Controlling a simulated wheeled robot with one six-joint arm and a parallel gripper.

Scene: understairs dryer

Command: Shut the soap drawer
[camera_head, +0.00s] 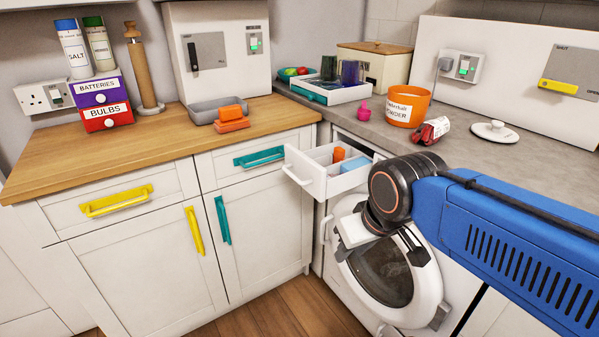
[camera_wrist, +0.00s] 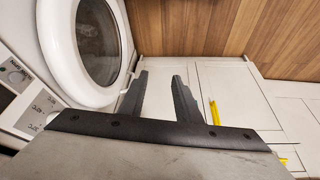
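The soap drawer (camera_head: 308,178) is a white open-topped box that stands pulled out from the machine's front, above the round door. An orange item (camera_head: 339,154) and a blue item (camera_head: 354,164) lie in it. Its right end is partly hidden behind my wrist. My gripper (camera_head: 382,246) is below and to the right of the drawer, in front of the round door (camera_head: 425,285). In the wrist view, my gripper (camera_wrist: 160,78) has two dark fingers apart with nothing between them. The drawer cannot be made out in the wrist view.
The white round door (camera_wrist: 60,50) is close beside my gripper. Wooden-topped cabinets (camera_head: 130,215) with yellow and teal handles stand to the left. An orange tub (camera_head: 407,106), a tipped red-and-white container (camera_head: 431,131) and a white tray (camera_head: 335,92) are on the grey worktop.

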